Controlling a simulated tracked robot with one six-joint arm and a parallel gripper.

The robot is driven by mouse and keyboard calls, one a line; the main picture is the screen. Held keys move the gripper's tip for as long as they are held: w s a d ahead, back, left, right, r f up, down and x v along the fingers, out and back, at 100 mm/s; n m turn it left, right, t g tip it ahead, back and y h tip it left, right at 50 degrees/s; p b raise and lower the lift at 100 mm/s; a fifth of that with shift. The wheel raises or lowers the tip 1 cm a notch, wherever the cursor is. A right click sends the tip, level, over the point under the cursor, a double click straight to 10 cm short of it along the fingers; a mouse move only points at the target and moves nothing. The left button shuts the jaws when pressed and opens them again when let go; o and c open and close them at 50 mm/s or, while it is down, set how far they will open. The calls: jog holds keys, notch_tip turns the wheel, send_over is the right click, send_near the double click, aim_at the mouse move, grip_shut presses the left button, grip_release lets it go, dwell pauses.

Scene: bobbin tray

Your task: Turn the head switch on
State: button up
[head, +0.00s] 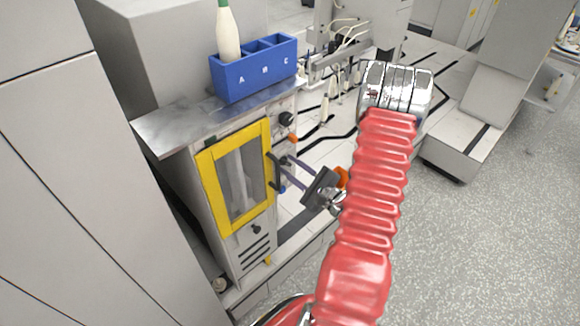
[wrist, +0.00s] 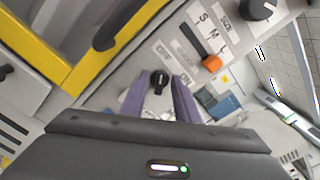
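A small black rotary switch (wrist: 159,80) sits on the pale front panel in the wrist view; I take it for the head switch. In the head view my gripper (head: 287,169) is at the machine's right-hand panel, beside the yellow-framed door (head: 234,176), and the switch cannot be made out there.
A black door handle (wrist: 116,27) is close at the left. A blue bobbin tray (head: 254,70) stands on the machine top with a bottle-shaped bobbin (head: 228,36).

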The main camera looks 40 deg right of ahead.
jog(key=shift+w, duration=0.35)
jog(key=c, duration=0.7)
